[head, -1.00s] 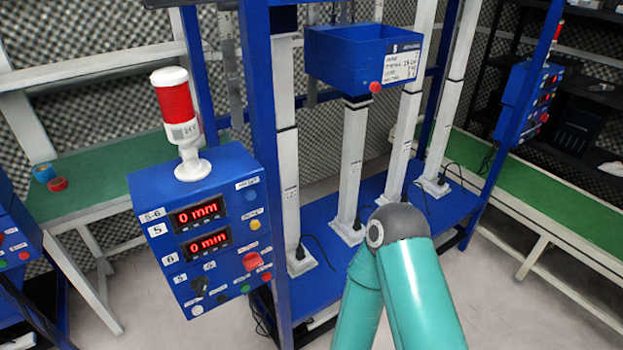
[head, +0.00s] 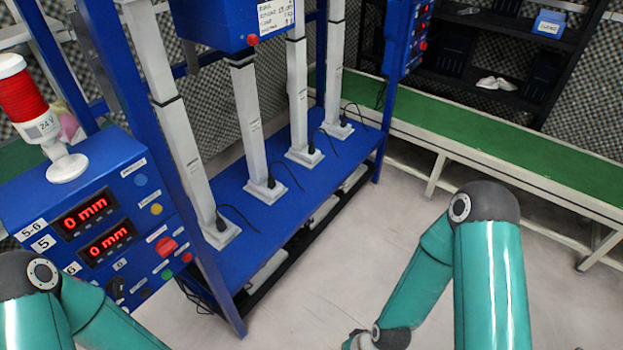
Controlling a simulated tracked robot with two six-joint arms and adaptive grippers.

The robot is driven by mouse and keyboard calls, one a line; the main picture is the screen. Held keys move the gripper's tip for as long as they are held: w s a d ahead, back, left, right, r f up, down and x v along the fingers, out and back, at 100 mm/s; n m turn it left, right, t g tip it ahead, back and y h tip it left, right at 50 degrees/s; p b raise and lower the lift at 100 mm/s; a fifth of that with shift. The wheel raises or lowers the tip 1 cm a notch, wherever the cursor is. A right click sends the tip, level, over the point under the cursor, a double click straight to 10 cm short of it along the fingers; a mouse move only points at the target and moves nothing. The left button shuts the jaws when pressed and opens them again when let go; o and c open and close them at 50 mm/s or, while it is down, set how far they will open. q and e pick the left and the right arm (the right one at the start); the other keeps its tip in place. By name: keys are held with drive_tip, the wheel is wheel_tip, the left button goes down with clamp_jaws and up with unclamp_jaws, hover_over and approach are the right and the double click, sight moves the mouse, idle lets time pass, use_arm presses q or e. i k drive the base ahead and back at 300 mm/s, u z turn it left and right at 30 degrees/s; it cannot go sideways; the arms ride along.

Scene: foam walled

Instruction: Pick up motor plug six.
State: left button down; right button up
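Black motor plugs stand at the feet of the white lifting columns on the blue shelf: the nearest plug (head: 221,224), a second plug (head: 271,181), a third plug (head: 311,148) and the farthest plug (head: 343,119). Each has a thin black cable. I cannot read which one is number six. The blue control box (head: 140,208) at the left has labels 5-6, 5 and 6, and two red displays reading 0 mm. My arms show at the lower left and lower right, but neither gripper is in the picture.
A red and white signal lamp (head: 28,105) stands on the control box. A blue box (head: 235,22) hangs in front of the columns. A green-topped bench (head: 480,150) runs along the right, before a black shelf (head: 490,45). The grey floor (head: 300,310) between is open.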

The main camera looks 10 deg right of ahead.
sight(271, 179)
drive_tip(key=u, duration=0.2)
drive_tip(key=i, duration=0.15)
drive_tip(key=z, duration=1.6)
drive_tip(key=i, duration=2.05)
drive_tip(key=u, duration=3.1)
